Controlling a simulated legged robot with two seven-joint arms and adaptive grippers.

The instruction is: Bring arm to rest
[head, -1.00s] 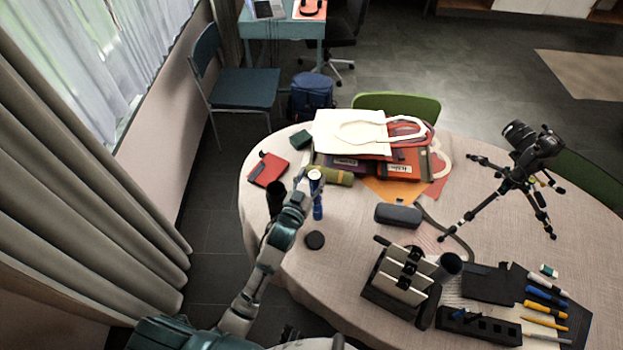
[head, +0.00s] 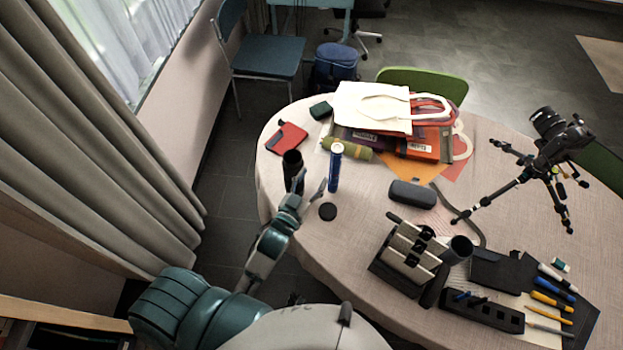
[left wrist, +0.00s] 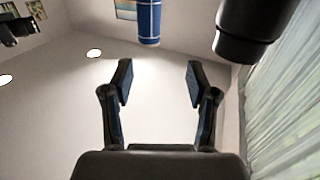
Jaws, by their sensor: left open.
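My left gripper (head: 312,182) is open and empty over the left part of the round table (head: 380,290). It also shows open in the left wrist view (left wrist: 159,76), with nothing between its fingers. A blue cylinder (head: 335,168) with a pale top stands upright on the table just beyond the fingers. It shows past the fingertips in the wrist view (left wrist: 149,22). A black cylindrical container (head: 292,168) stands beside the gripper, to its left; its dark end is at the wrist view's upper right (left wrist: 247,30). My right gripper is not seen.
A black disc (head: 327,211) lies near the gripper. A red notebook (head: 286,138), an olive roll (head: 348,149) and a white bag (head: 372,105) lie farther back. A tripod with camera (head: 545,160) and a cream-and-black device (head: 408,252) stand to the right.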

